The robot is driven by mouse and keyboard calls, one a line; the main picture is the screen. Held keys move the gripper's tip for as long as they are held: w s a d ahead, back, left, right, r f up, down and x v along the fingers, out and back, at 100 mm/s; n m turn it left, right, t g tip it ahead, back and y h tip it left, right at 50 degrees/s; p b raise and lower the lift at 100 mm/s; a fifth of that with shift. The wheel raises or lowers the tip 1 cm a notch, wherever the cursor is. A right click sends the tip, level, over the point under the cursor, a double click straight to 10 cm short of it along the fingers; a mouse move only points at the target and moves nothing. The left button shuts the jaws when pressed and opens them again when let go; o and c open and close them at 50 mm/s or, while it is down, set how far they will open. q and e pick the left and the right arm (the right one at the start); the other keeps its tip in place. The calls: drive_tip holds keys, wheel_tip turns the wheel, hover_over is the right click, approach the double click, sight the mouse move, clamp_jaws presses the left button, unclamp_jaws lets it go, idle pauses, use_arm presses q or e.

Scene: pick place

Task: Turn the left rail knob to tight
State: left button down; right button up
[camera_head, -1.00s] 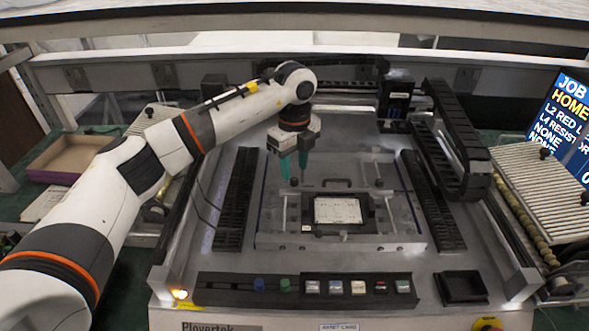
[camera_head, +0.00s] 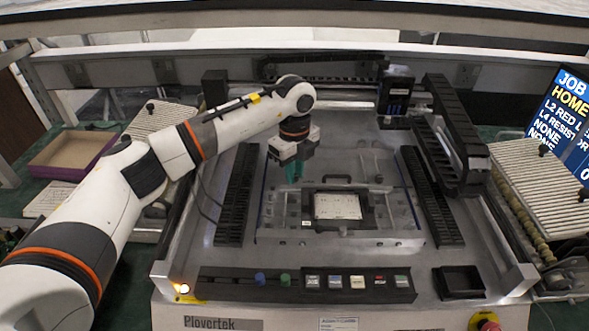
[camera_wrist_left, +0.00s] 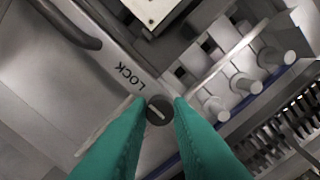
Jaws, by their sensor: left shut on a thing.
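The left rail knob (camera_wrist_left: 159,110) is a small dark round knob with a pale line across it, in the left wrist view. The line slants from upper left to lower right. The printed word LOCK (camera_wrist_left: 129,77) is on the metal plate beside it. My left gripper (camera_wrist_left: 160,104) has a teal finger on each side of the knob and is shut on it. In the head view the left gripper (camera_head: 293,178) points down at the left part of the fixture plate (camera_head: 270,237), and its fingers hide the knob. My right gripper is not in view.
A board (camera_head: 337,206) sits in a dark frame right of the gripper. Several metal posts (camera_wrist_left: 245,84) stand near the knob. Black slotted rails (camera_head: 236,195) flank the plate. A button panel (camera_head: 305,284) runs along the front, and a screen (camera_head: 565,120) stands at right.

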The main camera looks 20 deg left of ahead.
use_arm(q)
drive_tip(key=m+b, duration=0.2)
drive_tip(key=m, duration=0.3)
drive_tip(key=shift+m+b, duration=0.3)
drive_tip(key=m+b, duration=0.2)
drive_tip(key=m, duration=0.4)
drive_tip(key=m+b, duration=0.1)
drive_tip(key=m, duration=0.5)
drive_tip(key=shift+m+b, duration=0.35)
drive_tip(key=shift+m, duration=0.05)
drive_tip(key=m, duration=0.5)
drive_tip(key=shift+r+b, duration=0.1)
drive_tip(key=shift+b, duration=0.3)
drive_tip(key=shift+m, duration=0.3)
drive_tip(key=c, duration=1.3)
unclamp_jaws()
